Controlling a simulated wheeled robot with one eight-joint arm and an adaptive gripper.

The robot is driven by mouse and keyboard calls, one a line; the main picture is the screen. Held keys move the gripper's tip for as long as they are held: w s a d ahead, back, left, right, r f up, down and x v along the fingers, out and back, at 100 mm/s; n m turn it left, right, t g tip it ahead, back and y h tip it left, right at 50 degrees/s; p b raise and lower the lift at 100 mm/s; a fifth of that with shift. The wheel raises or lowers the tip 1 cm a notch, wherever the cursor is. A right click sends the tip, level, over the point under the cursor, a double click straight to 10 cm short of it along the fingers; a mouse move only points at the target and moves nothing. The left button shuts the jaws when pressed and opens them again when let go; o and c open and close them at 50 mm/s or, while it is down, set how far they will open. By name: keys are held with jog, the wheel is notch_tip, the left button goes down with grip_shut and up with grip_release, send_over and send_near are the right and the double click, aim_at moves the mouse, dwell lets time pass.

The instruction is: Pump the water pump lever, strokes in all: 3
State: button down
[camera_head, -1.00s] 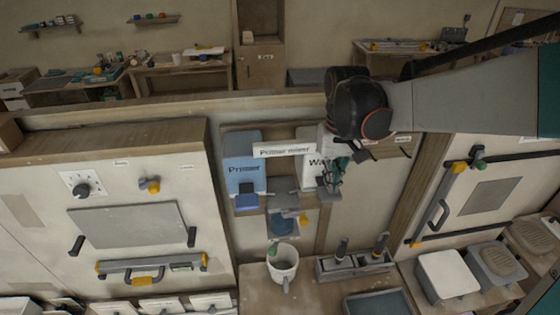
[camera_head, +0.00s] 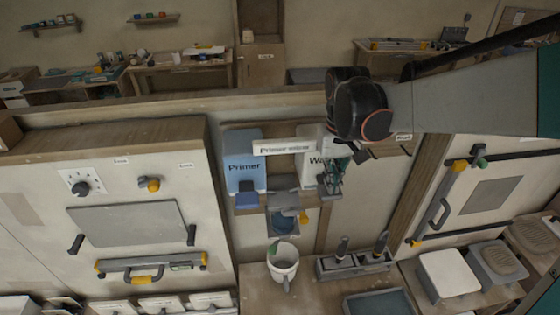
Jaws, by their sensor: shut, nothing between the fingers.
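The water pump (camera_head: 311,170) is a white container marked "Wa…" on the wall panel, its label partly covered. My gripper (camera_head: 333,186) is at its right front, shut and empty. The gripper and wrist hide much of the pump's right side and its lever, so I cannot tell whether the fingers touch the lever or how far down it is. A blue "Primer" container (camera_head: 244,170) with a blue lever (camera_head: 246,194) stands to the left. A white bucket (camera_head: 283,268) stands below on the bench.
A grey mixer-like unit (camera_head: 283,201) with a yellow part sits between the containers, above the bucket. A grey holder (camera_head: 353,267) with tools stands right of the bucket. My arm spans the upper right. A panelled cabinet (camera_head: 128,225) stands left.

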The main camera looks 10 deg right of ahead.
jog(key=shift+f+b, duration=1.15)
jog(key=shift+f, duration=0.55)
jog(key=shift+s+a+r+p, duration=0.1)
jog(key=shift+r+p, duration=1.3)
jog(key=shift+r, duration=0.75)
jog(key=shift+f, duration=0.15)
jog(key=shift+f+b, duration=1.65)
jog(key=shift+f, duration=0.3)
jog(key=shift+r+p, duration=1.35)
jog(key=shift+r, duration=0.7)
jog(key=shift+f, duration=0.15)
jog(key=shift+r, duration=0.25)
